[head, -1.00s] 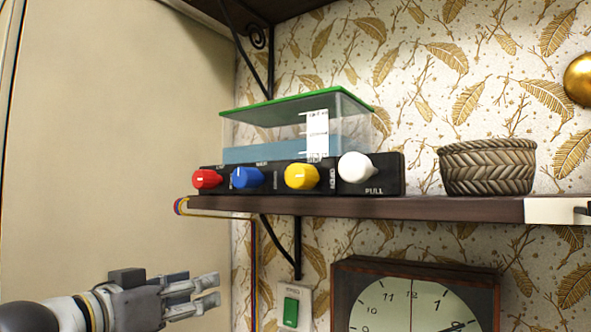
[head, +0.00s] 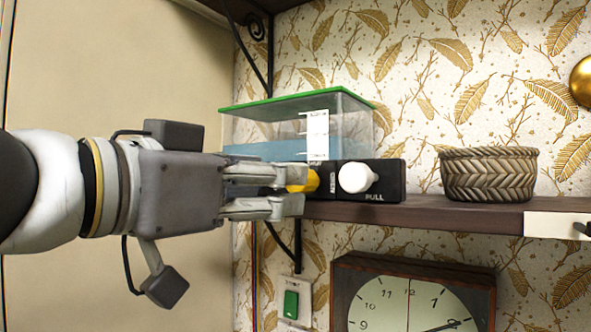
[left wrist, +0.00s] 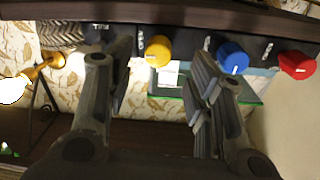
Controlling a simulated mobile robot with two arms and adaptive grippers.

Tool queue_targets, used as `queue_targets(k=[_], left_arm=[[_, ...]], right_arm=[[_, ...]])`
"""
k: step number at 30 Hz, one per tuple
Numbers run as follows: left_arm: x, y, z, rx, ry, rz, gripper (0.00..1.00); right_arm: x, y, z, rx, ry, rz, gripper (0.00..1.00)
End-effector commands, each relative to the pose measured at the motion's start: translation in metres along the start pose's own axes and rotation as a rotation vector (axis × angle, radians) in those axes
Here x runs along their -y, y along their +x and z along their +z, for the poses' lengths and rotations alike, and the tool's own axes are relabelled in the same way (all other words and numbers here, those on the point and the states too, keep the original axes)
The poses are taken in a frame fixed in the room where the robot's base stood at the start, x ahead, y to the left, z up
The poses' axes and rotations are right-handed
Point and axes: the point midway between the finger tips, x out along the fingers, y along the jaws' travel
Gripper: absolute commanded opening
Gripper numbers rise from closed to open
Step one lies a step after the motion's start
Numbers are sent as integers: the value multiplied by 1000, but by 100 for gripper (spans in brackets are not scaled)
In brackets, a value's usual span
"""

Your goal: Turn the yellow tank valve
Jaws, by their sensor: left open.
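The yellow valve knob (head: 311,181) is on the front of a black panel (head: 392,180) on the shelf, partly hidden behind my fingers in the head view. My left gripper (head: 298,190) is open, with its fingertips at the yellow knob. In the left wrist view, the yellow knob (left wrist: 158,50) appears between the two spread fingers (left wrist: 160,75). Whether they touch it I cannot tell. The clear tank (head: 347,125) with a green lid and blue water stands behind the panel. My right gripper is out of view.
The white PULL knob (head: 357,177) is just right of the yellow one. The blue knob (left wrist: 232,57) and red knob (left wrist: 297,64) show in the left wrist view. A woven basket (head: 488,174) stands on the shelf (head: 430,214). A clock (head: 412,295) is below.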

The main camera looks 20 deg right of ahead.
Motion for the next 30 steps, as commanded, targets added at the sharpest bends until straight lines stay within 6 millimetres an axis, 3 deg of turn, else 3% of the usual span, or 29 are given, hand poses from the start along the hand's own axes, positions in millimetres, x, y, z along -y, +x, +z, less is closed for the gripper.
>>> queue_targets(k=[3, 9, 21, 30], left_arm=[[0, 24, -4, 2, 0, 2, 49], [0, 49, -2, 0, 0, 0, 49], [0, 58, 0, -2, 0, 0, 49], [0, 57, 0, -2, 1, 0, 12]], right_arm=[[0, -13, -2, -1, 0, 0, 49], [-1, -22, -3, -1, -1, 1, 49], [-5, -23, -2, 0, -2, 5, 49], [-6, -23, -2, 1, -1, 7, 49]])
